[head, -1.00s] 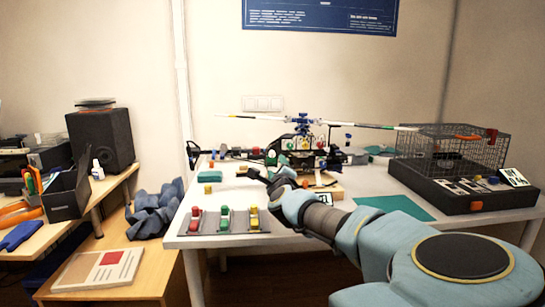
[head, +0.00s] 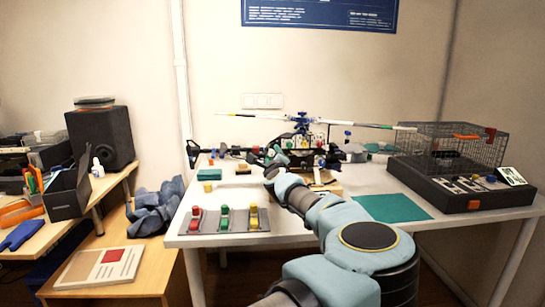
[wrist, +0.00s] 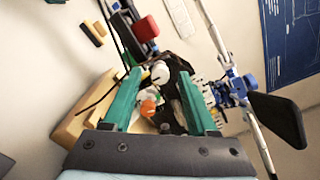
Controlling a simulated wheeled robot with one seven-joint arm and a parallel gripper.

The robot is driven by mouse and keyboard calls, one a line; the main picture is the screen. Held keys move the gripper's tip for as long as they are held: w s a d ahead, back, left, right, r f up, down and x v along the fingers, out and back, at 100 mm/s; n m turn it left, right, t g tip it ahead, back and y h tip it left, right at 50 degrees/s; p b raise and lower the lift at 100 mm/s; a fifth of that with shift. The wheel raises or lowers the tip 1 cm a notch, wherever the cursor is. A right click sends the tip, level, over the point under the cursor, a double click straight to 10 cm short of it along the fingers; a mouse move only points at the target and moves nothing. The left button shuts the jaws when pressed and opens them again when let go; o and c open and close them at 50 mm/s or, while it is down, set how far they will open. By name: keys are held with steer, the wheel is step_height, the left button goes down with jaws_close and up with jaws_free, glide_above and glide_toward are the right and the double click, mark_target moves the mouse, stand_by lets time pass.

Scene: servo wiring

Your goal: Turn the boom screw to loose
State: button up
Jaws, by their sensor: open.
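The model helicopter (head: 303,130) stands on the white table, its tail boom (head: 235,144) reaching left. My gripper (head: 268,158) is at its near side, by the boom's root, and partly merges with the dark frame. In the wrist view my gripper (wrist: 159,73) has two green fingers, open and apart. A red knob (wrist: 145,28) sits on a dark part beyond the tips. I cannot tell which of these small parts is the boom screw.
A grey tray (head: 240,226) with red, green and yellow pieces lies at the table's front left. A green mat (head: 392,208) lies at the right. A wire cage (head: 455,150) on a black box stands further right. Blue rotor parts (wrist: 238,88) are close right of my fingers.

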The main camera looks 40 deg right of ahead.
steer(key=shift+c, duration=0.3)
jaws_close()
